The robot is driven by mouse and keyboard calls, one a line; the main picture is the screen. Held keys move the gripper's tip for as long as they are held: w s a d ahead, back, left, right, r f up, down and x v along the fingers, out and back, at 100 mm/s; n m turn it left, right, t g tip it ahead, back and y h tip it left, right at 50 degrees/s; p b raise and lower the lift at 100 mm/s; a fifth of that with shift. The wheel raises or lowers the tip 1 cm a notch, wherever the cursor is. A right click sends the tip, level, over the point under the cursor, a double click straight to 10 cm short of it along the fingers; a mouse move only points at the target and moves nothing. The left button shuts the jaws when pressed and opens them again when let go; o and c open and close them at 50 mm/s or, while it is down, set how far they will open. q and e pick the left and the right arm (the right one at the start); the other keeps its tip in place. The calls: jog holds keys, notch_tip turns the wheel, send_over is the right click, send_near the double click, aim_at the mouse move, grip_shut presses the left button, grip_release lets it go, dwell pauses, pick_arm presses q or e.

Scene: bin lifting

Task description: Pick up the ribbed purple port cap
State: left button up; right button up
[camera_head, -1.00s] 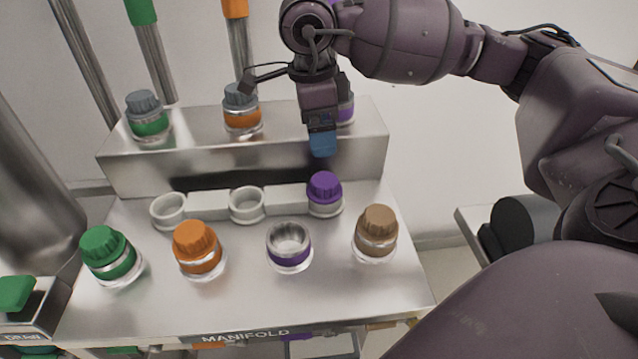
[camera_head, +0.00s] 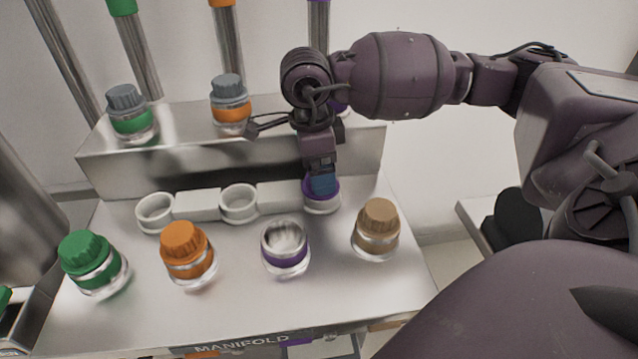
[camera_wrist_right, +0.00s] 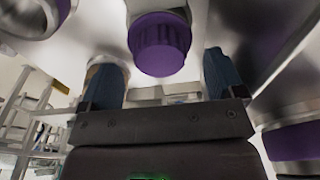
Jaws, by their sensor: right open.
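The ribbed purple port cap (camera_wrist_right: 160,46) shows in the right wrist view between and just beyond my two blue fingers. In the head view it is mostly hidden behind my fingertips, with a purple edge (camera_head: 308,186) showing. It sits in the rightmost white holder (camera_head: 322,207) of the back row. My right gripper (camera_head: 323,184) points down over the cap. In the right wrist view my right gripper (camera_wrist_right: 165,75) is open, one finger to each side of the cap, with gaps visible. My left gripper is not in view.
An open port with a purple band (camera_head: 285,248) stands in front of the holder. A brown cap (camera_head: 378,222), an orange cap (camera_head: 185,243) and a green cap (camera_head: 84,255) top other ports. Two white holders (camera_head: 239,203) are empty. A raised metal step (camera_head: 230,160) lies behind.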

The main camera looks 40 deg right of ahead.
notch_tip(320, 180, down, 2)
jog(key=shift+d+f, duration=0.15)
jog(key=shift+f, duration=0.4)
jog(key=shift+r, duration=0.1)
jog(key=c, duration=0.9)
jog(key=shift+o, duration=0.2)
jog(key=shift+r, duration=0.1)
notch_tip(320, 180, up, 20)
jog(key=p, duration=0.3)
